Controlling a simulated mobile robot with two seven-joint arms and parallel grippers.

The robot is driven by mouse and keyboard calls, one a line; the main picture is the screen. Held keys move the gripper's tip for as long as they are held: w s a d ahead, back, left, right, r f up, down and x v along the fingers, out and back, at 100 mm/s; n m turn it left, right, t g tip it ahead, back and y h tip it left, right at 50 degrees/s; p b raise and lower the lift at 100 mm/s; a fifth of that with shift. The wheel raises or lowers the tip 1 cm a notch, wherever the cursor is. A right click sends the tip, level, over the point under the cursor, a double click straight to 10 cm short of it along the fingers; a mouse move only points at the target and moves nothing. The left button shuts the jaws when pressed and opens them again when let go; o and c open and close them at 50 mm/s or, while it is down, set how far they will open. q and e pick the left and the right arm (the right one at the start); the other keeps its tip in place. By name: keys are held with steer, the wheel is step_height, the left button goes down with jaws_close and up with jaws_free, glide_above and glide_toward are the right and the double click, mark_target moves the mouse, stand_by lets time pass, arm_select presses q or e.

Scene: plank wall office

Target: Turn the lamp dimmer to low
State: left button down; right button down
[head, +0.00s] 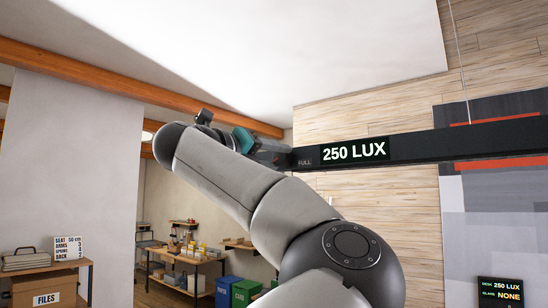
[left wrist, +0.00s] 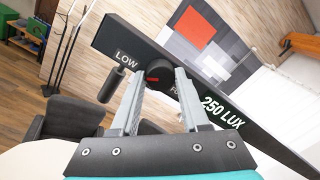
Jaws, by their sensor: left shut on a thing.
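The lamp is a long black bar (head: 440,146) with a lit "250 LUX" readout and a "FULL" label, high in the head view. In the left wrist view the bar (left wrist: 140,43) also carries a "LOW" label. The dimmer is a round black knob (left wrist: 162,68) with a red mark on its left part, between the labels. My left gripper (left wrist: 162,80) is shut on the knob, one finger on each side. In the head view my left gripper (head: 275,153) reaches the bar's left end, and the knob is hidden. My right gripper is not in view.
A black cylindrical handle (left wrist: 112,84) sticks out beside the left finger, below "LOW". A small screen (head: 501,292) reads "DESK 250 LUX" and "GLARE NONE". Dark chairs (left wrist: 72,115) stand below the bar. Shelves and bins (head: 228,289) are far back.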

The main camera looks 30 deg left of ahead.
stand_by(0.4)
arm_select(q)
steer(key=shift+c, duration=2)
jaws_free()
steer(key=shift+s+b, duration=0.3)
steer(key=shift+s, duration=0.2)
steer(key=s+a+b, duration=0.1)
steer(key=s+b, duration=0.4)
steer(key=s, duration=0.9)
steer(key=shift+s+a+f, duration=0.15)
steer(key=shift+a+f, duration=0.15)
steer(key=shift+f, duration=0.05)
